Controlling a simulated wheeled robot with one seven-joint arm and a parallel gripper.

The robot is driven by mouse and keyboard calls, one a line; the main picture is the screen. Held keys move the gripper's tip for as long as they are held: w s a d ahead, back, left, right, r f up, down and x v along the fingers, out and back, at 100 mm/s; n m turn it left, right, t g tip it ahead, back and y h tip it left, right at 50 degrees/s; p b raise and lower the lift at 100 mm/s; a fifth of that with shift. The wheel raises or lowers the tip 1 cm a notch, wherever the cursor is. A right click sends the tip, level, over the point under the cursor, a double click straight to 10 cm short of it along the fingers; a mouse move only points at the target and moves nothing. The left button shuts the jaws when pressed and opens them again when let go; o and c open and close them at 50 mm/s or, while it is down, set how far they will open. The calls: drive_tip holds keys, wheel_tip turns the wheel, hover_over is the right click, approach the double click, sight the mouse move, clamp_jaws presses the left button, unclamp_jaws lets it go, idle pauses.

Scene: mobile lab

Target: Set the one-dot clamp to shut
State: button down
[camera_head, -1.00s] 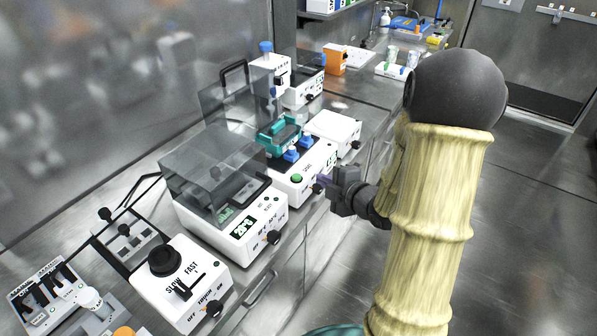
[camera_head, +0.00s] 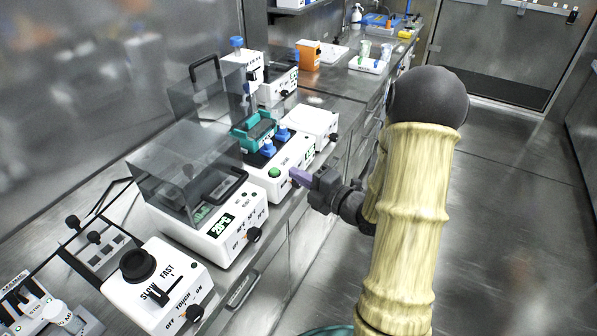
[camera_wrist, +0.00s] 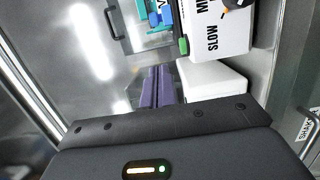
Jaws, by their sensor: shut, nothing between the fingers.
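The likely clamp parts are two blue pieces (camera_head: 275,140) beside a teal rack (camera_head: 252,131) on a white shaker-like device (camera_head: 291,160). No dot marks can be read, so I cannot tell which clamp is the one-dot one or how it is set. In the wrist view, blue (camera_wrist: 166,17) and teal parts show at the top edge, partly cut off. My gripper (camera_head: 300,176) is shut and empty, its purple fingers just in front of the device's right end. The fingers (camera_wrist: 157,84) also show in the wrist view.
A clear-lidded device (camera_head: 205,215) and a slow/fast mixer (camera_head: 160,285) stand nearer along the bench. A flat white box (camera_head: 313,121) stands beyond. An orange box (camera_head: 310,54) is farther back. The floor (camera_head: 520,200) at right is clear.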

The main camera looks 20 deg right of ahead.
sight(268, 147)
drive_tip(key=p+x, duration=0.1)
drive_tip(key=x, duration=0.6)
drive_tip(key=shift+w+a, duration=0.2)
drive_tip(key=shift+w, duration=0.05)
drive_tip(key=shift+w+d+p, duration=0.25)
drive_tip(key=shift+w+p, duration=0.05)
drive_tip(key=shift+w, duration=0.7)
drive_tip(key=shift+w+d+p, duration=0.25)
drive_tip(key=shift+w, duration=0.75)
